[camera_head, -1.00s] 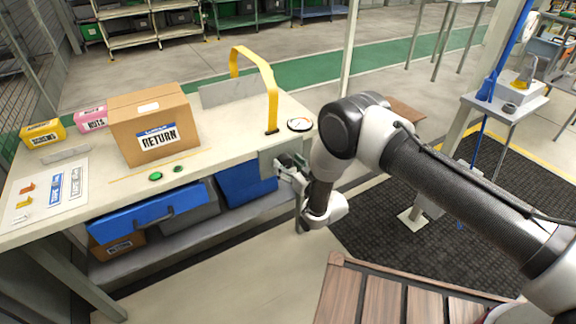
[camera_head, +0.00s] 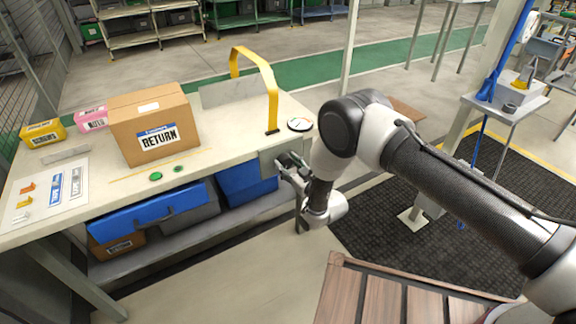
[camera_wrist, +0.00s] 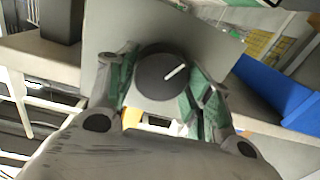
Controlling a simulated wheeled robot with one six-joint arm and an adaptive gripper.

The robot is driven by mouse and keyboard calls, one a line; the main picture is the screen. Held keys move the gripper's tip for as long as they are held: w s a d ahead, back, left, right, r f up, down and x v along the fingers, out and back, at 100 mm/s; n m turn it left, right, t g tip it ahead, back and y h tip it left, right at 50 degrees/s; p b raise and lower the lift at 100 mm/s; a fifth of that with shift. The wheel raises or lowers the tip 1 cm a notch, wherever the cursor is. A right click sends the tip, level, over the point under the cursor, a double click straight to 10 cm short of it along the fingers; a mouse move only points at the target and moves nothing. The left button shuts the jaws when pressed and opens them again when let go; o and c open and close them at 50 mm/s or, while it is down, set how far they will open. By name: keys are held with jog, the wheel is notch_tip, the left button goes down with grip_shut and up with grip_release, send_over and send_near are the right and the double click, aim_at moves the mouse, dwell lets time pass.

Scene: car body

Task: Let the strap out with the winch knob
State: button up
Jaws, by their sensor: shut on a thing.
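The winch knob (camera_wrist: 160,74) is a dark round knob with a white pointer line, seen in the wrist view on a grey plate (camera_wrist: 205,32). The pointer tilts up to the right. My gripper (camera_wrist: 160,92) has its two green-padded fingers on either side of the knob and is shut on it. In the head view my gripper (camera_head: 288,172) is at the plate on the bench's front right corner, and the knob is hidden there. A yellow strap (camera_head: 268,75) arches above the bench, its near end at a dark slot in the top.
The workbench (camera_head: 225,140) holds a RETURN carton (camera_head: 152,125), small yellow and pink boxes, and a round dial (camera_head: 299,124) near the strap. Blue bins (camera_head: 245,182) sit below. A slatted wooden surface (camera_head: 390,295) lies at the front. Floor left of it is clear.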

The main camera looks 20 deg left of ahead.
jog(key=n, duration=0.9)
jog(key=shift+s+n+h, duration=0.1)
jog(key=shift+n+h, duration=0.2)
jog(key=n, duration=0.5)
jog(key=shift+a+h, duration=0.1)
jog(key=shift+h, duration=0.2)
jog(key=shift+s+f+n+t, duration=0.1)
jog(key=shift+n+t, duration=0.3)
jog(key=shift+n, duration=2)
jog(key=o, duration=1)
jog(key=shift+o, duration=0.2)
